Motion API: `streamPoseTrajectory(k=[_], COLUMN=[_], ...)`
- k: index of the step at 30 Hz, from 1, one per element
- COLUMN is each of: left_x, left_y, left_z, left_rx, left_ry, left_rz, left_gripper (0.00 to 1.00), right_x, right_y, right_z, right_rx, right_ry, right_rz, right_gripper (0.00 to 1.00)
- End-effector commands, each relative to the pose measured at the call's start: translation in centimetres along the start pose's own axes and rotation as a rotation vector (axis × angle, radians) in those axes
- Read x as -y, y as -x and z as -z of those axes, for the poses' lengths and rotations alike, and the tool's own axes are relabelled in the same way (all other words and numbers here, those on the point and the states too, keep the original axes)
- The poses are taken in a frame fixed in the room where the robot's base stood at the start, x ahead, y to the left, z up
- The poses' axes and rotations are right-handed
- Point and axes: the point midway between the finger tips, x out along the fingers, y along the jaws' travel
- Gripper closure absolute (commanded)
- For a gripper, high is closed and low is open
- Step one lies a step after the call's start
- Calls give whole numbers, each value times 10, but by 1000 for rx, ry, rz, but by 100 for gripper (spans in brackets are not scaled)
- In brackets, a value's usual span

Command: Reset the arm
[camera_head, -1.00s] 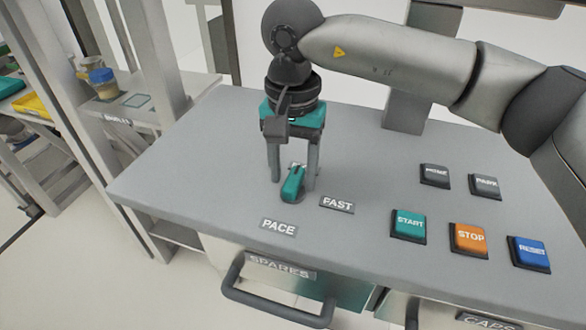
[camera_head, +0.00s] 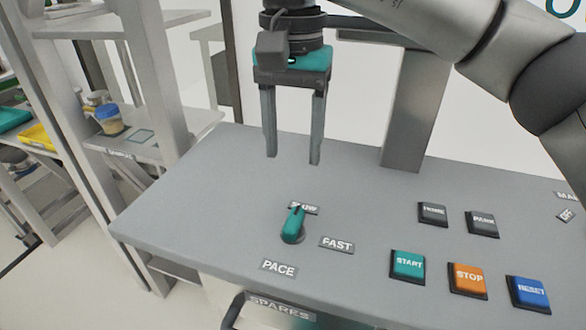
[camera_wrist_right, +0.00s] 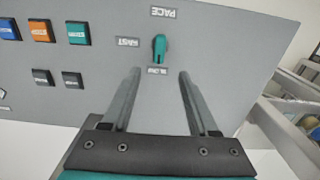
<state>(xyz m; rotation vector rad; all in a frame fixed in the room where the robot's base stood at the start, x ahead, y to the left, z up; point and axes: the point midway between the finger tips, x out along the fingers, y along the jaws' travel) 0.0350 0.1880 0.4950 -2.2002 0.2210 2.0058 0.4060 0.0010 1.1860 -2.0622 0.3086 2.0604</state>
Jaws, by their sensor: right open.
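My right gripper (camera_head: 292,160) is open and empty. It points down above the back of the grey panel top, behind and apart from the teal knob (camera_head: 292,226). The knob stands by the labels SLOW, FAST and PACE, its narrow end toward the SLOW label (camera_head: 304,208). In the right wrist view the knob (camera_wrist_right: 159,48) shows beyond the two fingers, between their lines. The blue RESET button (camera_head: 529,292) sits at the front right of the panel, well to the right of the gripper. My left gripper is not in view.
The teal START button (camera_head: 407,264) and orange STOP button (camera_head: 468,278) stand left of the blue one. Two dark buttons, HOME (camera_head: 433,212) and PARK (camera_head: 482,222), lie behind them. A grey post (camera_head: 415,105) rises at the panel's back. Shelves stand at the left.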

Motion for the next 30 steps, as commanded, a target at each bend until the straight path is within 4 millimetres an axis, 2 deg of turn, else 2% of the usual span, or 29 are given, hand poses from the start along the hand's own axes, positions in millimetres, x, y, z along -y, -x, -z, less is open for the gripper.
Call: streamPoseTrajectory(k=[3, 6, 18, 20, 27, 30], left_x=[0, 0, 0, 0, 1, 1], left_y=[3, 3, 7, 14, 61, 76], left_z=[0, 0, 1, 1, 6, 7], left_rx=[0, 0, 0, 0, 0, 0], left_ry=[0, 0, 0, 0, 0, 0], left_rz=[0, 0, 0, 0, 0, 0], left_gripper=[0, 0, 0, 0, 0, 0], right_x=[0, 0, 0, 0, 0, 0], right_y=[14, 19, 23, 30, 78, 93], right_z=[0, 0, 0, 0, 0, 0], right_rx=[0, 1, 1, 1, 0, 0], right_ry=[0, 0, 0, 0, 0, 0], right_rz=[0, 0, 0, 0, 0, 0], right_gripper=[40, 40, 40, 40, 40, 40])
